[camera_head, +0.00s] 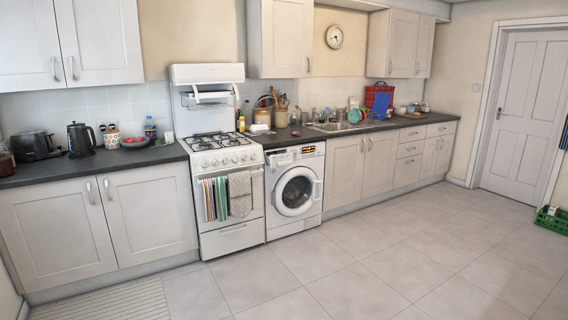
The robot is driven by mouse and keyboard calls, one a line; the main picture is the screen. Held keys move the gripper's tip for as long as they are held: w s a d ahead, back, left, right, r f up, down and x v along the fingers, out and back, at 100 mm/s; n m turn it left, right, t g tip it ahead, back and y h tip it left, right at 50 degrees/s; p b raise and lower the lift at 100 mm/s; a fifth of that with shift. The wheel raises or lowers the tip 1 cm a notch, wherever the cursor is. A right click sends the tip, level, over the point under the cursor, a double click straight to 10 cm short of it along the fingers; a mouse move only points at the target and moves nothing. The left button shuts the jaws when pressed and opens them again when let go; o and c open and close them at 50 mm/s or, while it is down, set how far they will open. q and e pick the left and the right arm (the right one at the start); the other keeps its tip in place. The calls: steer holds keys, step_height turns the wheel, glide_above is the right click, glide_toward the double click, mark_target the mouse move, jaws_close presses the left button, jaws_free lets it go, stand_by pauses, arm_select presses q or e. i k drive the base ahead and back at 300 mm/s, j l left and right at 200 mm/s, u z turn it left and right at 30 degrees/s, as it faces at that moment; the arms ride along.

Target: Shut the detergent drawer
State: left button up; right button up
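A white washing machine (295,187) stands under the dark counter, right of the white cooker. Its round door (296,191) is at the middle of its front and looks about closed, though a small part stands out at its right side. The detergent drawer (279,159) is at the upper left of the washer's front. It is too small here to tell how far it stands out. Neither of my grippers shows in the head view.
The white cooker (225,190) with towels on its front stands left of the washer. Cupboards (360,165) line the wall on the right. The tiled floor (350,260) before the washer is clear. A green crate (552,219) sits at the far right.

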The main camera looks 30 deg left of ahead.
mark_target(283, 158)
steer(key=i+j+u, duration=0.45)
steer(key=i+u, duration=0.25)
